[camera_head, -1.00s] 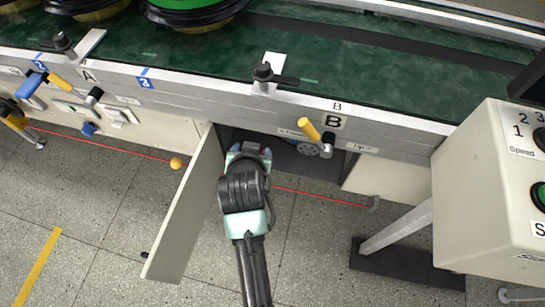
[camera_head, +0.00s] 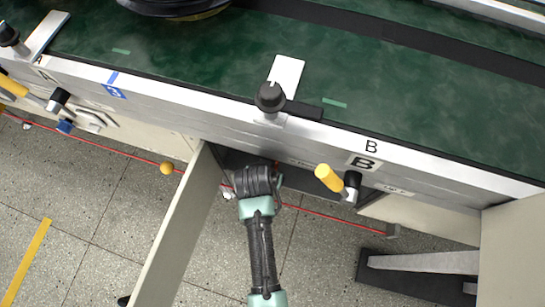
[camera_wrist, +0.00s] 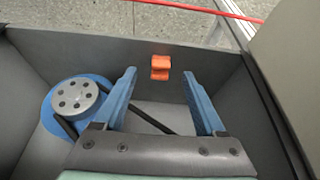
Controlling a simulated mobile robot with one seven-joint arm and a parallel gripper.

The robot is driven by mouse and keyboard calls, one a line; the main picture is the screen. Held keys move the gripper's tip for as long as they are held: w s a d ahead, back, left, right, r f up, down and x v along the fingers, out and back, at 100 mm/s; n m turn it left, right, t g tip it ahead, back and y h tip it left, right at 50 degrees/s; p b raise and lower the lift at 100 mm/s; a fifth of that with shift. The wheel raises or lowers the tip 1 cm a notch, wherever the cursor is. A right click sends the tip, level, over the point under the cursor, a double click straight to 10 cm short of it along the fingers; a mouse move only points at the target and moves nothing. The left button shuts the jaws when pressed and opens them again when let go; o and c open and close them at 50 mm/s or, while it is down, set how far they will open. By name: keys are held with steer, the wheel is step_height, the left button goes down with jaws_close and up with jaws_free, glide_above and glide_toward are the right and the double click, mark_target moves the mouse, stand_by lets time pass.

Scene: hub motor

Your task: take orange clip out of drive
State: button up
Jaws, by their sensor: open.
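The orange clip (camera_wrist: 160,68) shows in the wrist view on the grey inner wall of the drive compartment, ahead of and between my fingertips. My gripper (camera_wrist: 158,75) is open and empty, with its blue fingers either side of the clip in the picture; I cannot tell how far apart in depth they are. The drive's blue motor with a grey hub (camera_wrist: 76,98) sits to the left, with a black belt running from it. In the head view my arm reaches into the open compartment under the conveyor, and my fingers are hidden.
The open compartment door (camera_head: 180,235) stands to the left of my arm. Above are the green conveyor (camera_head: 200,65) and its metal rail, with a yellow-handled lever (camera_head: 328,178) to the right. A red cord (camera_head: 330,217) runs along the front.

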steer(key=b+x, duration=0.2)
steer(key=x, duration=0.3)
steer(key=shift+w+f+b, duration=0.15)
steer(key=shift+w+b, duration=0.05)
steer(key=shift+b, duration=0.1)
jaws_close()
